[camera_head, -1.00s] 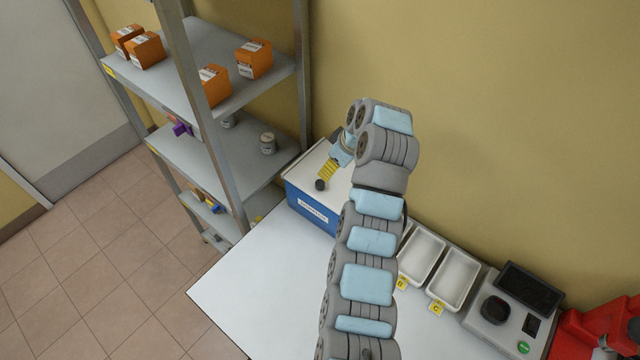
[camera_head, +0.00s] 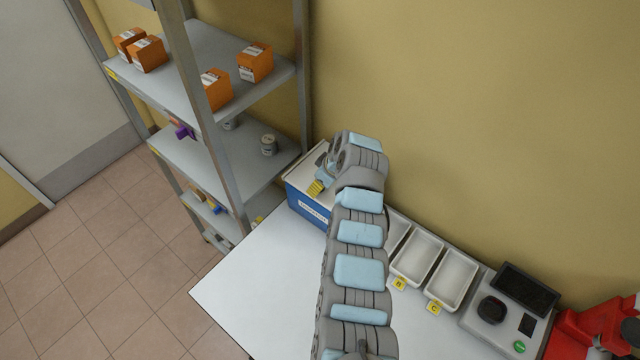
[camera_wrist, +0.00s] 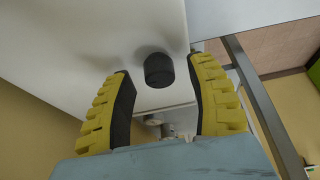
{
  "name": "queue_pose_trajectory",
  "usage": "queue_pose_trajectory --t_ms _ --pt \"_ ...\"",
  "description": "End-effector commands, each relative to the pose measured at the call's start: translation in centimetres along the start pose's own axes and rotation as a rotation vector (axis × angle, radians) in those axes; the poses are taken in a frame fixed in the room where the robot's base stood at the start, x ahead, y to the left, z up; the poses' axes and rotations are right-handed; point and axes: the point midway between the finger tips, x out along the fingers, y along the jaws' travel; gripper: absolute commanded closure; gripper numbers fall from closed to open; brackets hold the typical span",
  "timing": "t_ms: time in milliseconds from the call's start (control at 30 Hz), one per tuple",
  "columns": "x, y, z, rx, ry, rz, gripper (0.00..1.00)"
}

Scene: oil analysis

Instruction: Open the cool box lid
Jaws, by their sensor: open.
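The cool box (camera_head: 305,205) is blue with a white label on its front, and stands at the far left end of the white table. Its white lid (camera_head: 300,171) lies on top and looks shut. My gripper (camera_head: 316,187) is over the lid, partly hidden by my own arm. In the wrist view, my gripper (camera_wrist: 160,95) is open, with its yellow and black fingers to either side of the lid's black round knob (camera_wrist: 159,70). No finger visibly touches the knob. The knob is hidden in the head view.
A grey metal shelf (camera_head: 222,160) with orange boxes (camera_head: 255,62) stands close left of the cool box. White trays (camera_head: 418,257) and a grey device (camera_head: 497,318) line the wall to the right. The front left of the table (camera_head: 262,290) is clear.

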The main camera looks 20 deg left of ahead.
Motion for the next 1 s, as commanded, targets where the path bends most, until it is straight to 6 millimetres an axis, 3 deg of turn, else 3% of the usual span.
queue_pose_trajectory --t_ms 500,567,700,1000 --pt "0.7 -0.01 0.04 0.001 0.001 0.001 0.43" --pt "0.7 -0.01 0.05 0.001 0.001 0.001 0.58" --pt "0.71 -0.02 0.07 0.002 0.001 0.001 0.98" --pt "0.76 -0.06 0.05 0.001 0.001 0.0 1.0"
